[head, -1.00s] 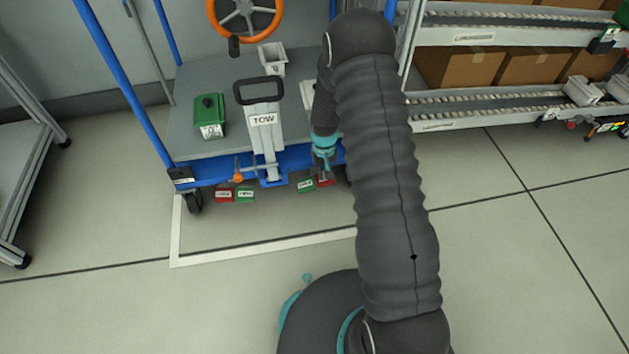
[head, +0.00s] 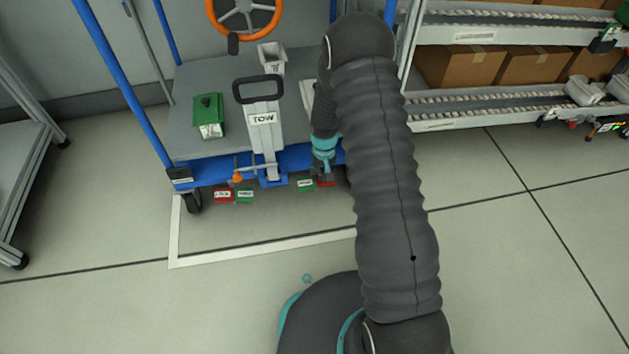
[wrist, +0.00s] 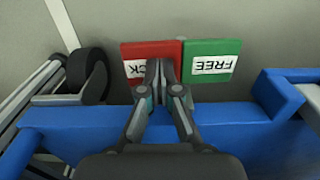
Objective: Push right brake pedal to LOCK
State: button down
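The right brake pedal has a red plate (wrist: 150,52) on the left and a green plate marked FREE (wrist: 211,62) on the right in the wrist view. The red plate's label is partly covered by my fingers; only "CK" shows. In the head view the red plate (head: 327,184) and green plate (head: 305,185) sit low under the cart's blue front beam. My gripper (wrist: 160,68) has its fingertips together with nothing between them. They lie over the red plate, near its inner edge; contact is not clear. The gripper also shows in the head view (head: 325,174).
The left pedal has its own red plate (head: 223,195) and green plate (head: 245,194). The blue beam (wrist: 235,125) runs close under my gripper, with a caster wheel (wrist: 86,75) to the left. A TOW handle (head: 263,118) stands left of my arm.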

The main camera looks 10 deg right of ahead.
dwell(0.4)
jog(key=shift+r+p, duration=1.95)
jog(key=shift+r, duration=1.55)
jog(key=s+g, duration=0.2)
jog(key=s, duration=0.4)
jog(key=s+r+t+p, duration=0.2)
jog(key=s+r, duration=0.6)
jog(key=r, duration=0.7)
jog(key=s+r+t+p, duration=0.2)
jog(key=s+r, duration=0.6)
jog(key=r, duration=0.7)
jog(key=s+r+t+p, duration=0.2)
jog(key=s+r, duration=0.6)
jog(key=r, duration=0.8)
jog(key=shift+s+t, duration=0.25)
jog(key=shift+t, duration=0.55)
jog(key=shift+a, duration=0.1)
